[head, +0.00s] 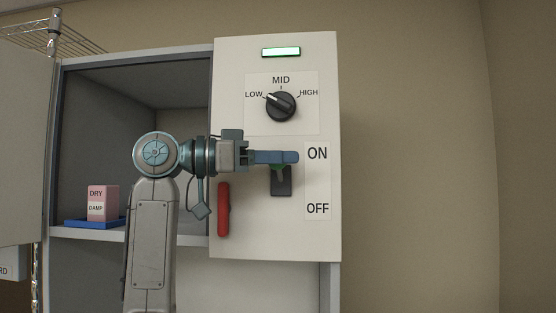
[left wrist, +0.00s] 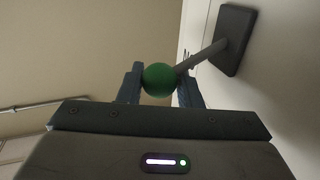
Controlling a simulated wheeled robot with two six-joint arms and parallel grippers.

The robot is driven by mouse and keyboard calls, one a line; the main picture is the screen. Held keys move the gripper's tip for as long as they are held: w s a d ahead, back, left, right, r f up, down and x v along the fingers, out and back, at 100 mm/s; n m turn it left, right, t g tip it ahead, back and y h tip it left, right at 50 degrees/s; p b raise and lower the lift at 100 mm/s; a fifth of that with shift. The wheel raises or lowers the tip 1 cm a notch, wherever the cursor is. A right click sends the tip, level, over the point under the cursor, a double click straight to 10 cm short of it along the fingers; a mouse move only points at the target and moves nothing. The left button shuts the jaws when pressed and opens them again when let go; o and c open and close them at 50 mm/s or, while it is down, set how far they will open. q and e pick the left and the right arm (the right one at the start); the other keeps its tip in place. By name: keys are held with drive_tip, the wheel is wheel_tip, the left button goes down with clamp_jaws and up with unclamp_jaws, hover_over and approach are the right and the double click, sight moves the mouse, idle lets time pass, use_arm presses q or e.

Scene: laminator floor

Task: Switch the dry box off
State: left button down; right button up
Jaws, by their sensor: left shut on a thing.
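The dry box's control panel (head: 240,90) is white, with a lit green indicator (head: 281,52) at its top. Its switch has a dark base (head: 281,186) beside the ON and OFF labels, and a lever with a green ball knob. My left gripper (head: 290,157) is at the lever, level with the ON label, and covers most of the knob. In the left wrist view the green ball (left wrist: 160,80) sits between the fingers, which are shut on it. The grey lever rod (left wrist: 202,57) runs from the ball to the dark base (left wrist: 235,40). My right gripper is not in view.
A black dial (head: 281,106) above points toward LOW. A red handle (head: 223,209) is on the panel's lower left. Left of the panel, the open cabinet holds a pink DRY/DAMP block (head: 103,203) on a blue tray (head: 76,223). The wall at right is clear.

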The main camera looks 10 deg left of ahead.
sight(278, 177)
use_arm(q)
drive_tip(key=f+m+b, duration=0.1)
drive_tip(key=m+b, duration=0.1)
drive_tip(key=s+f+m+h+b, duration=0.1)
drive_tip(key=f+b, duration=0.1)
drive_tip(key=b, duration=0.1)
drive_tip(key=shift+f+m, duration=0.15)
drive_tip(key=shift+m, duration=0.25)
drive_tip(key=shift+f+m+h+b, duration=0.3)
drive_tip(key=shift+m+b, duration=0.35)
drive_tip(key=shift+m, duration=0.15)
drive_tip(key=shift+f+m+h+b, duration=0.2)
drive_tip(key=shift+f+m+b, duration=0.05)
drive_tip(key=shift+m+b, duration=0.5)
